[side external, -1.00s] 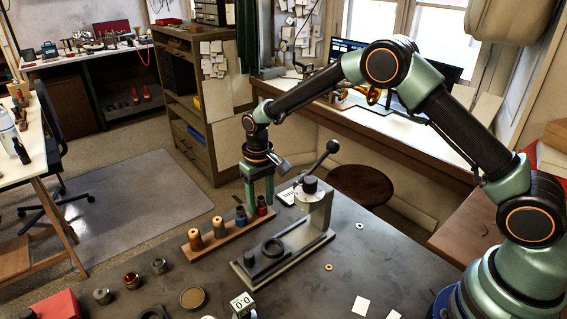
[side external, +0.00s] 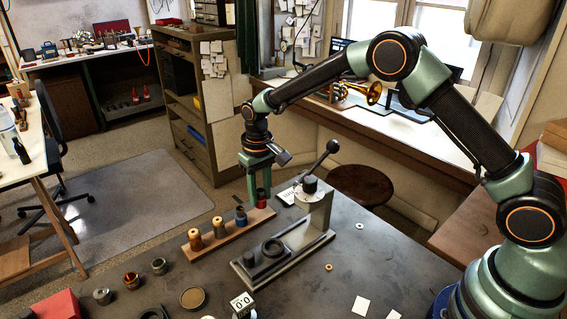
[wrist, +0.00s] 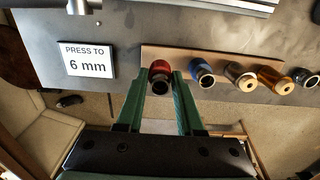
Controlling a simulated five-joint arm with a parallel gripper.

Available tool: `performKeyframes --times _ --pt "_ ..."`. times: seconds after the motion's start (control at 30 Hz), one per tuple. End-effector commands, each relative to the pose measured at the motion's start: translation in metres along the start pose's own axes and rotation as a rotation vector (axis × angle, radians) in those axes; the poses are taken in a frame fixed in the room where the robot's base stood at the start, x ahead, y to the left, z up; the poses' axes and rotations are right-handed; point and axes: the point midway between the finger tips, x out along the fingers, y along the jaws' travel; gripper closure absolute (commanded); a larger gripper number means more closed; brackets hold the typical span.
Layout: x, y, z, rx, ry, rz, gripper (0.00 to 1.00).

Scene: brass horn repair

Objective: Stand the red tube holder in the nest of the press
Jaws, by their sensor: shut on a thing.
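The red tube holder (side external: 261,198) is between the fingers of my gripper (side external: 258,194), which is shut on it. It looks upright, just above the far right end of the wooden rack (side external: 227,231). In the wrist view the red tube holder (wrist: 160,70) shows between the green fingers of my gripper (wrist: 162,84), with its dark mouth towards the camera. The press (side external: 318,222) stands to the right and nearer the camera.
A blue holder (side external: 241,216) and two tan-orange holders (side external: 219,227) stand in the rack beside the red one. A "PRESS TO 6 mm" card (wrist: 86,60) lies near the rack. Several small cups and a dark round lid (side external: 192,298) lie at the front left.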

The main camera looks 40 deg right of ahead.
Motion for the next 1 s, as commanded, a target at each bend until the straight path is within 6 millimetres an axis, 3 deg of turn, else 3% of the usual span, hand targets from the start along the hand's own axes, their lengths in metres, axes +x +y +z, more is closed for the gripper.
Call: performKeyframes --times 1.0 --pt "-0.053 0.000 0.000 0.000 0.001 0.000 1.00"
